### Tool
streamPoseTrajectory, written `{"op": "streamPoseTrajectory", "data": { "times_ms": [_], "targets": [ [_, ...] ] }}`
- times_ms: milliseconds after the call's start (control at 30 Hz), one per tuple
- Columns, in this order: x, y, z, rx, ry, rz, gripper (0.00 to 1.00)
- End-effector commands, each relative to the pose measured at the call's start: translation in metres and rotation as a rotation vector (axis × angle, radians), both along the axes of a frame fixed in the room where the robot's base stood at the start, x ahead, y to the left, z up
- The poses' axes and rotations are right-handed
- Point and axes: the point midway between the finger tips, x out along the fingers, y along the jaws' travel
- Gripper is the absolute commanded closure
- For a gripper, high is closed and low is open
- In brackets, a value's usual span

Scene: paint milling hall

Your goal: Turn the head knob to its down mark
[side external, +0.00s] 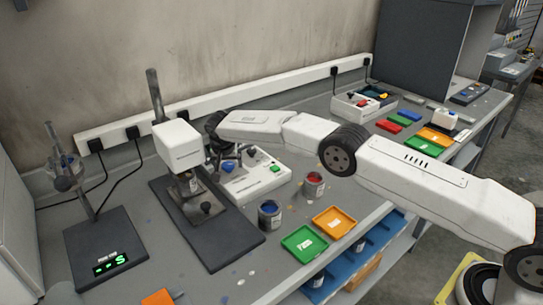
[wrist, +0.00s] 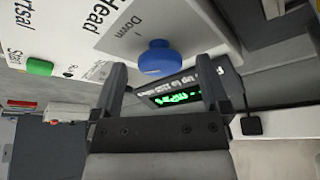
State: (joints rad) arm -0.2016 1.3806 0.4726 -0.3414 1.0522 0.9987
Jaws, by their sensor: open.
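The blue head knob (wrist: 160,58) is on a white control panel (wrist: 110,28) in the wrist view, by the printed words "Head" and "Down". A small blue spot on the control box (side external: 262,183) in the side view appears to be the same knob (side external: 228,167). My gripper (wrist: 164,68) is open, with one finger on each side of the knob in the picture. I cannot tell whether either finger touches it. The knob's pointer is not clear. In the side view my gripper (side external: 232,155) is over the control box, partly hidden by its own links.
The white mill head (side external: 178,143) on its post stands close left of my gripper. Paint cans (side external: 270,214) (side external: 314,185) and orange (side external: 334,221) and green trays (side external: 304,243) lie in front. A green button (wrist: 39,67) and a green-lit display (wrist: 178,98) show in the wrist view.

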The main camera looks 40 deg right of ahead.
Motion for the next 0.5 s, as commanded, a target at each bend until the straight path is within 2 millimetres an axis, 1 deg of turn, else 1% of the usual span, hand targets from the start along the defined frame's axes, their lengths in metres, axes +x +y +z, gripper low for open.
{"op": "streamPoseTrajectory", "data": {
  "times_ms": [267,500],
  "targets": [
    [-0.002,0.002,0.009,0.0,-0.001,0.0,0.04],
    [-0.008,0.006,0.025,0.0,-0.001,0.0,0.04]
  ]
}}
